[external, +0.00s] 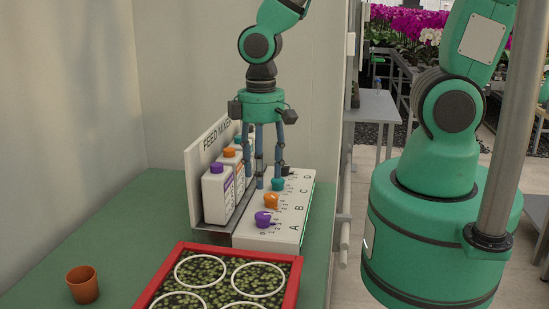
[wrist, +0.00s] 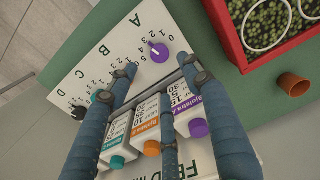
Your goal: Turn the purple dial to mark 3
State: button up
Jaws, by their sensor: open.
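The purple dial (external: 263,219) sits at the near end of a white control panel (external: 291,235), beside the letter A. It also shows in the wrist view (wrist: 160,53), just beyond my fingertips, with a white pointer line on it. The scale numbers around it are small, and I cannot tell surely which one the pointer meets. My gripper (external: 267,181) hangs with its blue fingers pointing down, behind the purple dial and close to the teal and orange dials. In the wrist view my gripper (wrist: 160,72) is open, with spread fingers and nothing between them.
An orange dial (external: 271,201), a teal dial (external: 277,184) and a black dial (wrist: 80,112) share the panel. White feed bottles (external: 218,195) stand left of it on a rack. A red-rimmed tray (external: 297,275) lies in front. An orange pot (external: 83,285) stands left; green table around it is clear.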

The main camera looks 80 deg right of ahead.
jog(key=shift+r, duration=0.85)
jog(key=shift+r, duration=0.1)
jog(key=s+r+t+b, duration=0.1)
jog(key=s+r, duration=0.3)
jog(key=r, duration=0.9)
jog(key=s+r+m+t+b, duration=0.1)
jog(key=s+r+t, duration=0.3)
jog(key=r, duration=1)
jog(key=shift+s+d+r+t, duration=0.2)
jog(key=shift+s+d+t, duration=0.1)
jog(key=shift+s, duration=0.15)
